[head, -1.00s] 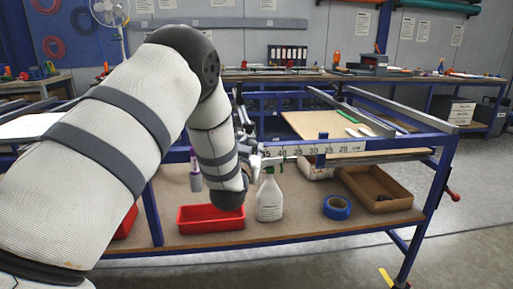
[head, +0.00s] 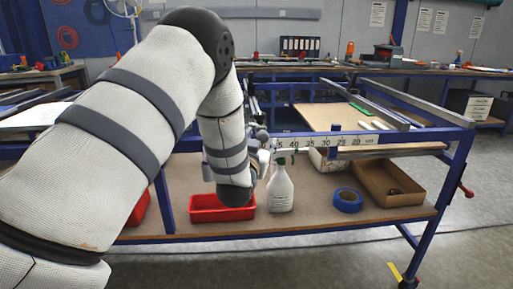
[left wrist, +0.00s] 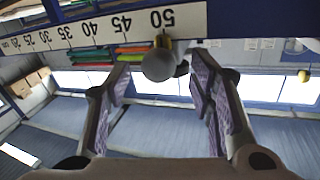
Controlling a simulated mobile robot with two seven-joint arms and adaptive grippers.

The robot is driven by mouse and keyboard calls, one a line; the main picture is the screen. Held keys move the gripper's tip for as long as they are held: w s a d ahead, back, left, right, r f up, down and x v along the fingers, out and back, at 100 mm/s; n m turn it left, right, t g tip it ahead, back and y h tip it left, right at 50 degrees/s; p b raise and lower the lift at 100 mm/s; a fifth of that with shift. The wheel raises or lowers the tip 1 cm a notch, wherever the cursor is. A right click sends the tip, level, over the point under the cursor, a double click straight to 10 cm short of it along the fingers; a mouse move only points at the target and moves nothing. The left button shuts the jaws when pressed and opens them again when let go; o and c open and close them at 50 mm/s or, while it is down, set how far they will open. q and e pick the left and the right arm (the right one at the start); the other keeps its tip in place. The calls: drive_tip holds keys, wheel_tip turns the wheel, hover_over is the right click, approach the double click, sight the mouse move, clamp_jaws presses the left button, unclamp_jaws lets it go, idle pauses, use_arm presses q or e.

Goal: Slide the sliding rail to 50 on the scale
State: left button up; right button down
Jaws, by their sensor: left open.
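A white scale strip (head: 330,143) with black numbers runs along the front bar of the blue bench frame. In the left wrist view the scale (left wrist: 75,32) appears upside down, with numbers up to 50. A round grey knob (left wrist: 158,66) with a yellow part behind it appears just below the 50; its exact alignment cannot be told. My left gripper (left wrist: 160,75) is open, with one finger on each side of the knob and gaps showing. In the head view my left gripper (head: 262,150) is at the scale's high-number end, partly hidden by my arm. The sliding rail itself cannot be made out clearly.
Below the scale, the lower shelf holds a red bin (head: 222,209), a white spray bottle (head: 280,190), blue tape (head: 347,200) and a cardboard tray (head: 395,190). A board (head: 325,117) and long grey bars (head: 385,103) lie on the bench top.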

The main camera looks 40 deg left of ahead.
use_arm(q)
drive_tip(key=v, duration=1)
drive_tip(key=shift+f, duration=0.1)
